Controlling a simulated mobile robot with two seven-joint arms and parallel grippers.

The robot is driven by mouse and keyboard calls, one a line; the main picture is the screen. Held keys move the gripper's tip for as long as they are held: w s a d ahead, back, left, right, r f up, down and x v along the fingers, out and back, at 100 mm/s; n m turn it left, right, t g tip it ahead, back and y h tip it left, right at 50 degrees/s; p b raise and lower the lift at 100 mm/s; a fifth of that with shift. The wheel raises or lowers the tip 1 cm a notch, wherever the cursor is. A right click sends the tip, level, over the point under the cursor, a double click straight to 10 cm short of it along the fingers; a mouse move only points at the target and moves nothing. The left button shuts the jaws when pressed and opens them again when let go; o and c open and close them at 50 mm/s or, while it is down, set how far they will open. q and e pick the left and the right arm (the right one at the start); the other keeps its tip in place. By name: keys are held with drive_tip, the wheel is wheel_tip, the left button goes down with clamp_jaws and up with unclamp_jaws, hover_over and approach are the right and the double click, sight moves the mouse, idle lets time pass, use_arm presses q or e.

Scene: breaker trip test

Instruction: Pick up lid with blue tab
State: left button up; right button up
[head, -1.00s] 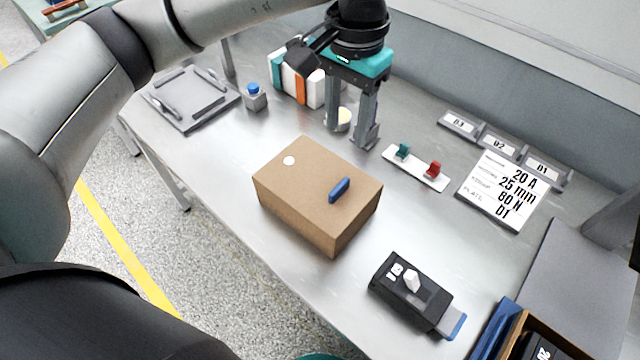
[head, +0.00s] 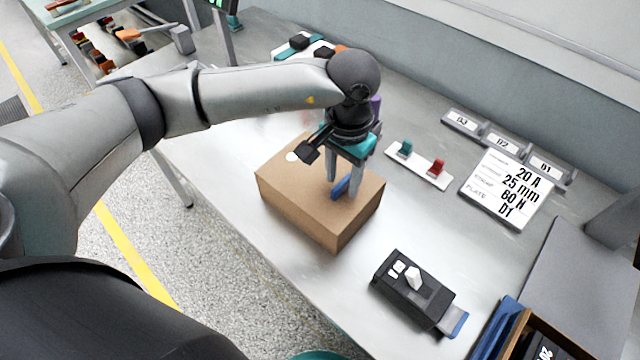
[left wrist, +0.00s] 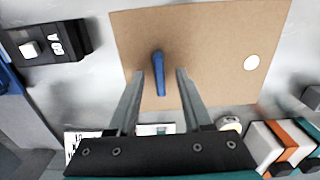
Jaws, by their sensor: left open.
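The lid is the brown top of a cardboard-coloured box (head: 300,205) on the grey table, with a blue tab (head: 341,187) standing on it and a white dot near one corner. My left gripper (head: 343,188) is open over the lid, its two fingers pointing down on either side of the blue tab. In the left wrist view the tab (left wrist: 158,72) shows between the two spread fingers, apart from both. The fingers partly hide the tab in the head view. My right gripper is not in view.
A black breaker (head: 413,290) lies right of the box. A white strip with teal and red clips (head: 419,165), a label plate (head: 500,188) and grey holders D1 to D3 (head: 500,146) are behind. A wooden bin (head: 540,335) stands at the lower right.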

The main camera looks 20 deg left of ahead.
use_arm(q)
drive_tip(key=shift+f, duration=0.2)
clamp_jaws()
idle(0.3)
idle(1.0)
